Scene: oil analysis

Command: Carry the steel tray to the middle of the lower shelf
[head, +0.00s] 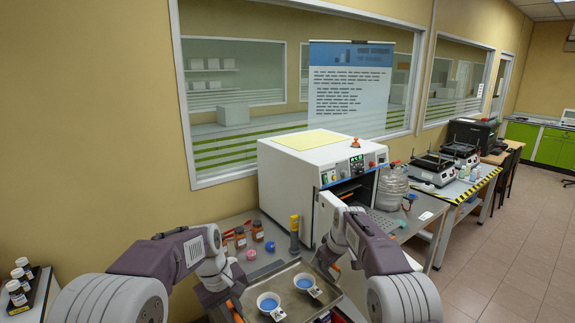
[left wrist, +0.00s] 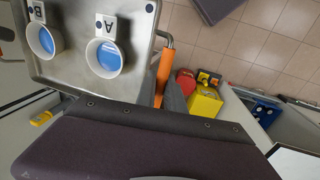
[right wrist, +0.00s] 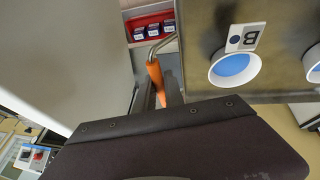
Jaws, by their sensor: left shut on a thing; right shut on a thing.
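The steel tray (head: 262,277) is at the bottom centre of the head view, in front of the bench. Two white cups of blue liquid stand on it, tagged A (left wrist: 107,57) and B (right wrist: 232,68). My left gripper (left wrist: 168,92) is shut on the tray's orange handle (left wrist: 163,70). My right gripper (right wrist: 164,92) is shut on the other orange handle (right wrist: 155,75). In the head view the right grip is hidden behind my arm. The white oven (head: 303,178) stands on the bench with a dark opening in its front; its lower shelf is not clearly visible.
A glass jar (head: 392,188) stands right of the oven. The floor (head: 500,240) at right is clear.

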